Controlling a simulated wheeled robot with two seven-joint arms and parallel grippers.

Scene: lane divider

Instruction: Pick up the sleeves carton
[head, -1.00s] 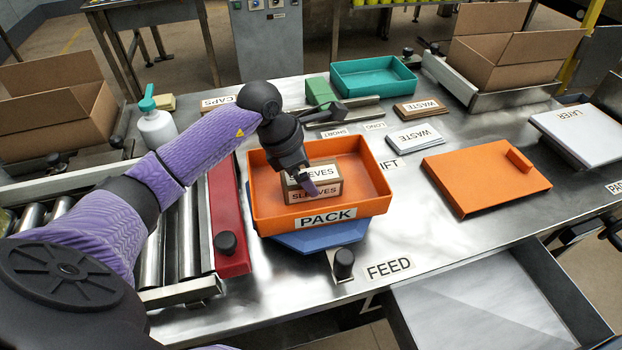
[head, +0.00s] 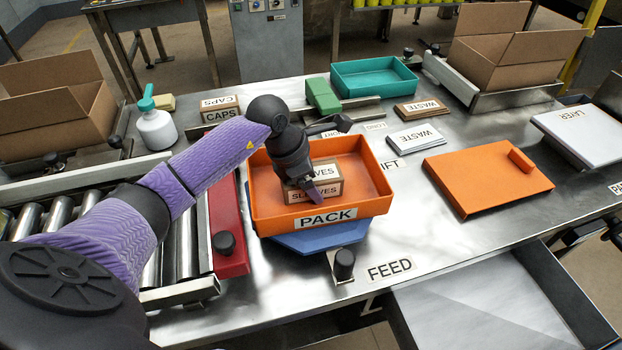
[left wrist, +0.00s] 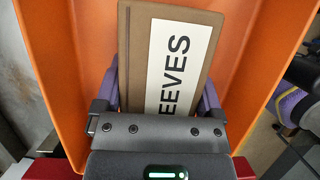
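The sleeves carton (head: 316,190), a small brown box with white SLEEVES labels, sits in the orange PACK tray (head: 262,205). In the left wrist view the carton (left wrist: 140,60) stands between the two purple fingers of the gripper (left wrist: 160,95), one along each side. The fingers are wide apart and close to its sides; I cannot tell if both press on it. My right gripper is out of view.
The tray rests on a blue support (head: 320,240). Caps cartons (head: 222,112) and a spray bottle (head: 155,125) stand behind my left arm. A red bar (head: 229,240) lies left of the tray, an orange lid (head: 485,180) to the right.

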